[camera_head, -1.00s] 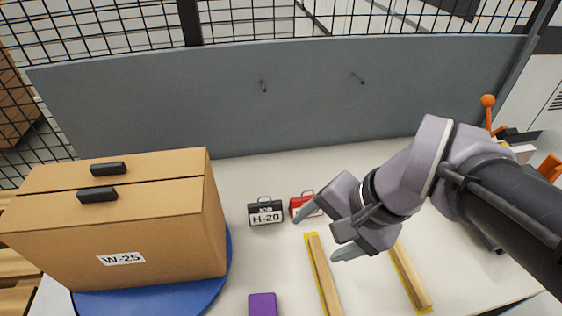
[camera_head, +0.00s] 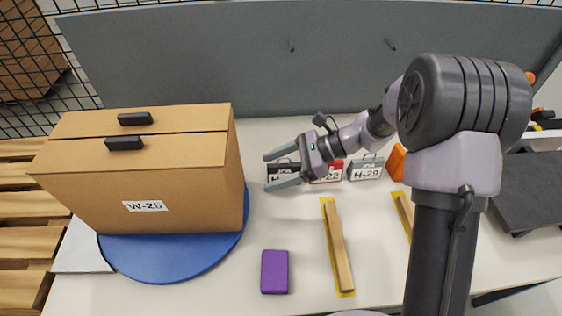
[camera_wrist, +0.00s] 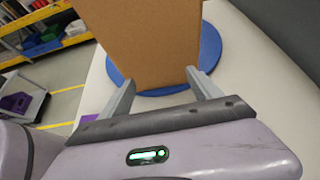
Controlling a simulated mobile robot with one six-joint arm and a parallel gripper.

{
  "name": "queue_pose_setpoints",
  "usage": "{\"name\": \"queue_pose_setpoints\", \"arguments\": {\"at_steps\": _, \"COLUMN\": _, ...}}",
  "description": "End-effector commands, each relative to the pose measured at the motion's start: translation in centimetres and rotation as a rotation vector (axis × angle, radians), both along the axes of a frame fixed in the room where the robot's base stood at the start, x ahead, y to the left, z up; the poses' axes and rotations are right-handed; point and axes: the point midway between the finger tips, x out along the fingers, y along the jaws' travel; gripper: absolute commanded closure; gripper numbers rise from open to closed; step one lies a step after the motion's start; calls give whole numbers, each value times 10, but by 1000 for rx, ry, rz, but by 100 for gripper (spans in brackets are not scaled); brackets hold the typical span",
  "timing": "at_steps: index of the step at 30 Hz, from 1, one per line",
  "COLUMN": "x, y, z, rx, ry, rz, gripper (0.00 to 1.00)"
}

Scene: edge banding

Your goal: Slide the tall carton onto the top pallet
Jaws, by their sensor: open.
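The tall carton (camera_head: 180,195) is a brown box with a W-25 label and two black handles on top. It stands upright on a blue round disc (camera_head: 165,262) at the left of the table. My gripper (camera_head: 272,169) is open and empty, to the right of the carton and apart from it, its fingers pointing at the carton's right side. In the wrist view the carton (camera_wrist: 150,40) stands beyond my open fingers (camera_wrist: 163,84). At the left edge lie wooden pallet slats (camera_head: 25,205); I cannot tell how many pallets are stacked.
Labelled black, red and grey cases (camera_head: 366,170) stand behind and beside my gripper. A purple block (camera_head: 274,272) and wooden strips on yellow (camera_head: 338,245) lie on the table (camera_head: 220,295). A grey panel (camera_head: 240,60) closes off the back.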

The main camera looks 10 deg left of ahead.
Motion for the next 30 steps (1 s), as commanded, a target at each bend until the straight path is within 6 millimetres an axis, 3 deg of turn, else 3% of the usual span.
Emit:
{"name": "queue_pose_setpoints", "arguments": {"at_steps": 1, "x": -2, "y": 6, "z": -15, "rx": 0, "ry": 0, "rz": 2, "gripper": 27}}
{"name": "queue_pose_setpoints", "arguments": {"at_steps": 8, "x": -9, "y": 35, "z": -52, "rx": -1, "ry": -1, "rz": 3, "gripper": 27}}
{"name": "queue_pose_setpoints", "arguments": {"at_steps": 15, "x": -16, "y": 61, "z": -55, "rx": -1, "ry": -3, "rz": 2, "gripper": 27}}
{"name": "queue_pose_setpoints", "arguments": {"at_steps": 26, "x": -17, "y": 65, "z": -55, "rx": -2, "ry": -1, "rz": 3, "gripper": 27}}
{"name": "queue_pose_setpoints", "arguments": {"at_steps": 30, "x": -19, "y": 76, "z": -56, "rx": -2, "ry": -2, "rz": 4, "gripper": 27}}
